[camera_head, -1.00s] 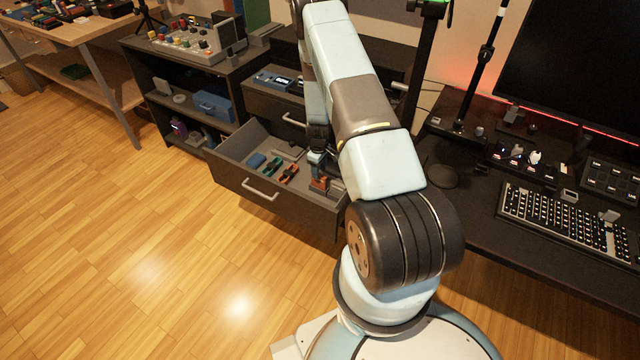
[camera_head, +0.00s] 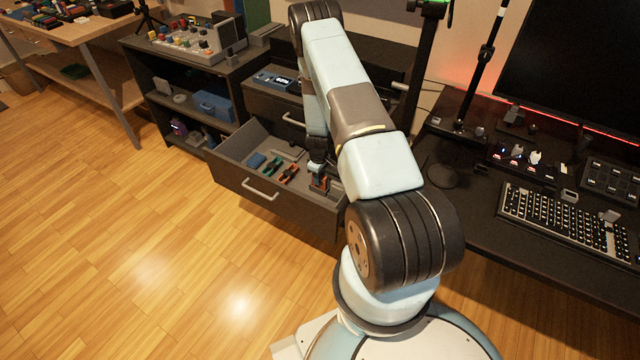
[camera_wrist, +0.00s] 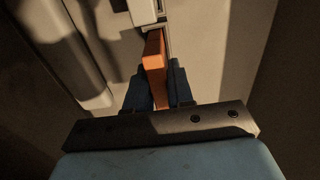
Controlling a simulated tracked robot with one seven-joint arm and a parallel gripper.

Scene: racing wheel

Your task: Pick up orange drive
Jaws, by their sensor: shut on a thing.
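The orange drive (camera_wrist: 155,66) is a flat orange block standing on edge between my gripper's fingers in the wrist view. My gripper (camera_wrist: 154,88) is shut on it. In the head view my gripper (camera_head: 319,183) is low in the right end of the open drawer (camera_head: 252,193), partly hidden by its own arm. The drive's lower end is hard to make out. Its far end in the wrist view lies close to a light grey piece (camera_wrist: 145,12).
The drawer also holds a blue item (camera_head: 257,160), a green-and-dark item (camera_head: 272,168) and an orange-and-dark item (camera_head: 289,173). The drawer walls are close around my gripper. A desk with a keyboard (camera_head: 565,222) stands to the right. The floor in front is clear.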

